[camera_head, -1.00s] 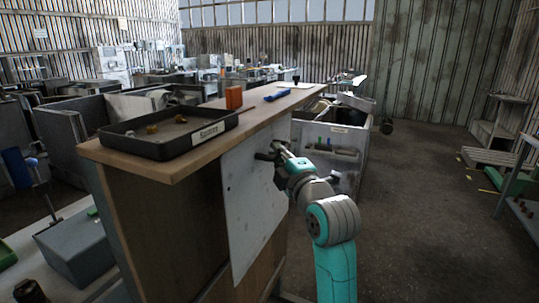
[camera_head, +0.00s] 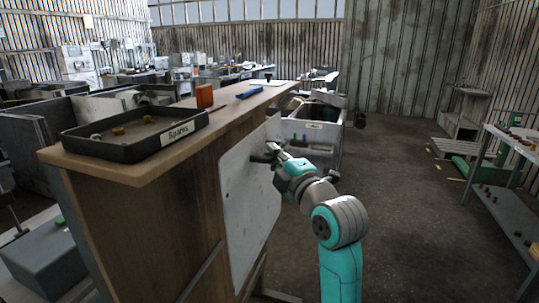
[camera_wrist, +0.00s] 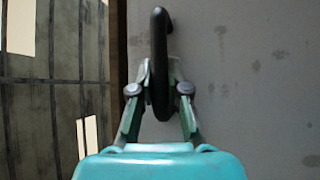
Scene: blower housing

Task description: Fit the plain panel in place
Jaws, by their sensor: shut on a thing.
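The plain panel (camera_head: 245,215) is a flat, pale grey sheet with rounded corners and small dark holes. It stands upright beside the right side of the wooden counter. My gripper (camera_head: 270,156) is shut on the panel's black bar handle (camera_wrist: 160,25). In the wrist view, the gripper's fingers (camera_wrist: 158,88) close on the handle from both sides, and the panel face (camera_wrist: 250,80) fills the right part. I cannot tell whether the panel touches the counter. The panel's back and the place behind it are hidden.
The wooden counter (camera_head: 140,215) carries a black tray labelled Spares (camera_head: 120,152), an orange block (camera_head: 204,95) and a blue object (camera_head: 249,93). A grey bin (camera_head: 323,150) stands beyond the panel. Shelving (camera_head: 510,220) is at the right. Open floor (camera_head: 420,210) lies between.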

